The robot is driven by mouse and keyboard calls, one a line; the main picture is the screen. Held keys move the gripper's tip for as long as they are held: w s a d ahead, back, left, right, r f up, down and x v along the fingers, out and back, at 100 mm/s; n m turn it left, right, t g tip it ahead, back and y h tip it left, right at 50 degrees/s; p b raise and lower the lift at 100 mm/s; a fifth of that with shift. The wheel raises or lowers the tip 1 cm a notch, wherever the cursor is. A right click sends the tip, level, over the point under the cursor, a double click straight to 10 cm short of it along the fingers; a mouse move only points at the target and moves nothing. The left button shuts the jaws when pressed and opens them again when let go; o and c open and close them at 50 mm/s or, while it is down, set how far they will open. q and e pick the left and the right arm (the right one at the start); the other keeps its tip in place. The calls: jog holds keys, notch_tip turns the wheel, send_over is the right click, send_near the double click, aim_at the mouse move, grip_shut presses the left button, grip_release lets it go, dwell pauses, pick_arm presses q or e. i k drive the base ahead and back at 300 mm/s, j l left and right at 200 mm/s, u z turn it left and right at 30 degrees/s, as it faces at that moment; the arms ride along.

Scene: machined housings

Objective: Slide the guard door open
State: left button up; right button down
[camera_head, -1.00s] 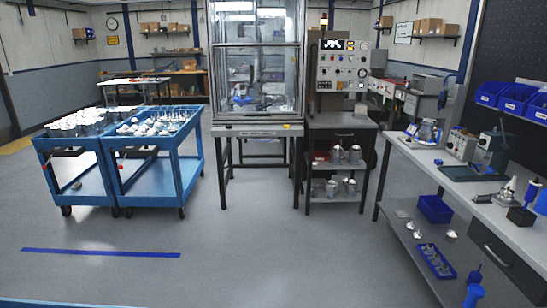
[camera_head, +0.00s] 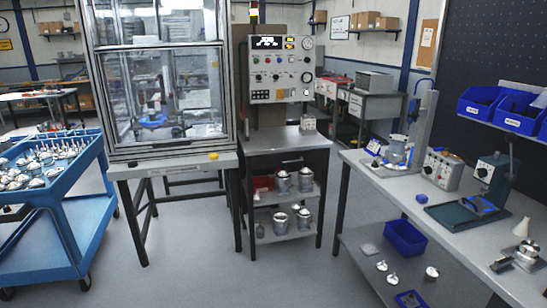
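The guard door (camera_head: 168,97) is the clear framed front panel of the machine enclosure (camera_head: 235,80) at the left of centre in the head view. It appears to be shut. A fixture with a blue part (camera_head: 153,121) shows through the panel. The enclosure stands on a grey table (camera_head: 172,166), with a small yellow item (camera_head: 213,156) near the front right corner. Neither of my grippers is in view.
A blue cart (camera_head: 70,190) with several metal parts stands at the left. A control panel (camera_head: 283,68) and a shelved stand (camera_head: 290,150) are right of the enclosure. A long workbench (camera_head: 390,185) runs along the right. The floor (camera_head: 215,270) in front is clear.

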aim_at(170, 142)
jog(key=i+l+u, duration=0.1)
jog(key=i+u, duration=0.2)
jog(key=i, duration=0.2)
jog(key=i+l+u, duration=0.35)
jog(key=i, duration=0.15)
jog(key=i+l+u, duration=0.3)
jog(key=i, duration=0.2)
